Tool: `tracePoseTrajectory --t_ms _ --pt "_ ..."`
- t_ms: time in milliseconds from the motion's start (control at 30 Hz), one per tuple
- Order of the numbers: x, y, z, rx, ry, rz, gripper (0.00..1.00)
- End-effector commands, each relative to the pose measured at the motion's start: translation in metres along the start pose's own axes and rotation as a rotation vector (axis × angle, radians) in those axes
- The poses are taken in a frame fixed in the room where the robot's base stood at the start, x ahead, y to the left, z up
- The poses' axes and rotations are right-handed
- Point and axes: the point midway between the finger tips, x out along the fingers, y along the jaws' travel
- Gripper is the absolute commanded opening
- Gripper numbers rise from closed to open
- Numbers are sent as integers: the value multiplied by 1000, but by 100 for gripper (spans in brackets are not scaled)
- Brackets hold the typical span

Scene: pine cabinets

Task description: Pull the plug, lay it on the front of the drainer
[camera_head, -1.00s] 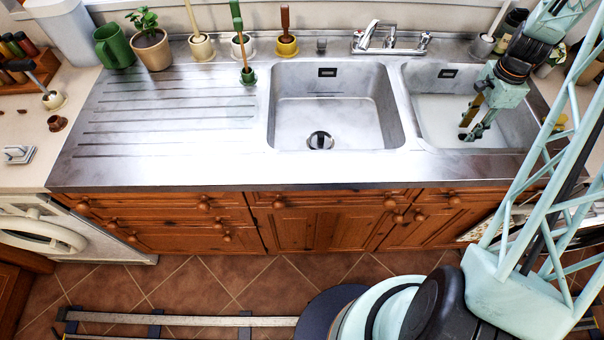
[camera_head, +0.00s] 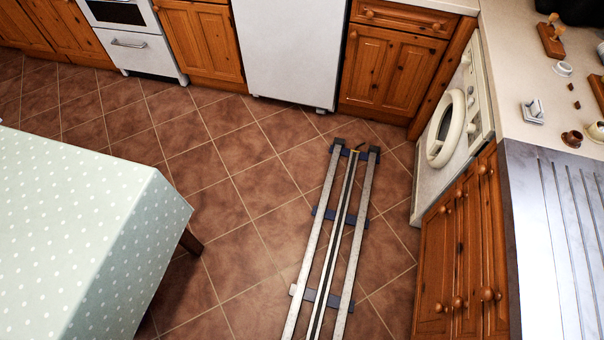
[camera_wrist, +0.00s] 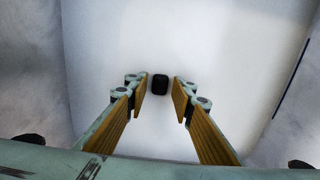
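In the wrist view, a small black plug (camera_wrist: 160,84) stands out against the whitish inside of a sink basin (camera_wrist: 215,40). My gripper (camera_wrist: 160,98) is open, its two fingers with yellow-brown pads on either side of the picture's middle. The plug shows between and just beyond the fingertips, and nothing is held. I cannot tell how far below the tips it is. In the head view, the ribbed steel drainer (camera_head: 545,240) shows only in part at the right edge. The sink and my gripper are outside that view.
A washing machine (camera_head: 452,130) stands beside the drainer's cabinet. The worktop (camera_head: 515,75) holds a small metal piece (camera_head: 533,111), a brown cup (camera_head: 572,138) and other small items. A table with a dotted cloth (camera_head: 80,230) stands at left.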

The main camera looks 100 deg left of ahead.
Motion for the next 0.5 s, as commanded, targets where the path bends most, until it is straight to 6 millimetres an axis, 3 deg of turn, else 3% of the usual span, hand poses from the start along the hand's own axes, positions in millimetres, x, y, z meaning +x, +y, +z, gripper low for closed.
tracePoseTrajectory --t_ms 233,500 --pt "0 0 0 0 0 0 0" --pt "-1 0 0 0 0 0 0"
